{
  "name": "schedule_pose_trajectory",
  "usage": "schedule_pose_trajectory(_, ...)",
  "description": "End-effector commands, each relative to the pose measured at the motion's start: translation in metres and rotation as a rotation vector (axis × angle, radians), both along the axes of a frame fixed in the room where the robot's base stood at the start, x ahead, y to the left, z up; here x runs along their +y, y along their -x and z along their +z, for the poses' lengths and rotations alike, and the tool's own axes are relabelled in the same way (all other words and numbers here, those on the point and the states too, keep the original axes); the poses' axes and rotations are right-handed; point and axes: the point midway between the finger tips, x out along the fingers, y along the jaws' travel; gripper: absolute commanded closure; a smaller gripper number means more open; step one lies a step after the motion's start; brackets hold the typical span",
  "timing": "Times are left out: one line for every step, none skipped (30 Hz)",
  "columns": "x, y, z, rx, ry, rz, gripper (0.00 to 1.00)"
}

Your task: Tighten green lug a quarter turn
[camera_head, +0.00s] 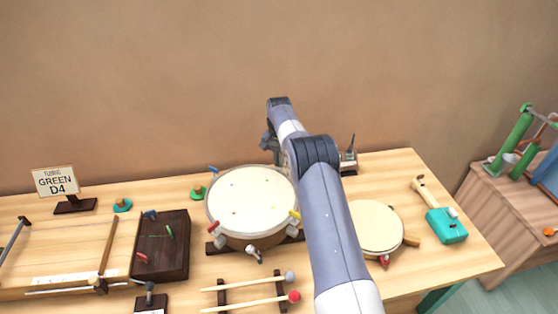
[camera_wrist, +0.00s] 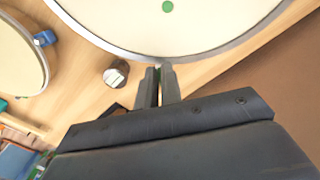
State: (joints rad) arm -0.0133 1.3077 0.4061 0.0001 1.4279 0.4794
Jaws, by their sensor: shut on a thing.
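The large cream drum (camera_head: 252,200) stands mid-table, with coloured lugs around its rim, including a blue one (camera_head: 213,169) and a yellow one (camera_head: 295,214). In the wrist view, the drum (camera_wrist: 205,30) fills the top, with a green dot (camera_wrist: 168,6) on its skin near my fingers. My gripper (camera_wrist: 160,72) is at the drum's rim, fingers close together. A trace of green shows between the fingertips; the green lug is otherwise hidden by them. In the head view, my arm hides the fingertips behind the drum's back right side.
A sign (camera_head: 55,181) reads "TUNING GREEN D4". A smaller drum (camera_head: 376,227) lies right of my arm. A wall stands close behind.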

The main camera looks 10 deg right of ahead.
Motion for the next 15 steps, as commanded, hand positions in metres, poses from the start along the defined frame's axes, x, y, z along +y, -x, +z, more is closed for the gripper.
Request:
schedule_pose_trajectory(0.0003,-0.0004,0.0001,0.0,0.0,-0.015,1.0)
schedule_pose_trajectory(0.0005,-0.0005,0.0,0.0,0.0,-0.03,1.0)
schedule_pose_trajectory(0.001,-0.0009,-0.0001,0.0,0.0,-0.055,1.0)
schedule_pose_trajectory(0.0014,-0.0013,-0.0002,0.0,0.0,-0.078,1.0)
schedule_pose_trajectory(0.0018,-0.0016,-0.0002,-0.001,0.0,-0.103,1.0)
schedule_pose_trajectory(0.0023,-0.0021,-0.0001,-0.001,0.0,-0.135,1.0)
schedule_pose_trajectory(0.0026,-0.0023,0.0001,-0.001,0.0,-0.159,1.0)
schedule_pose_trajectory(0.0029,-0.0026,0.0001,-0.001,0.0,-0.181,1.0)
schedule_pose_trajectory(0.0033,-0.0029,0.0003,-0.001,0.001,-0.208,1.0)
schedule_pose_trajectory(0.0036,-0.0031,0.0003,-0.001,0.001,-0.226,1.0)
schedule_pose_trajectory(0.0038,-0.0033,0.0004,-0.001,0.001,-0.241,1.0)
schedule_pose_trajectory(0.004,-0.0035,0.0004,-0.001,0.001,-0.258,1.0)
schedule_pose_trajectory(0.0042,-0.0035,0.0004,-0.001,0.001,-0.268,1.0)
schedule_pose_trajectory(0.0042,-0.0037,0.0005,-0.001,0.001,-0.276,1.0)
schedule_pose_trajectory(0.0043,-0.0037,0.0005,-0.001,0.001,-0.281,1.0)
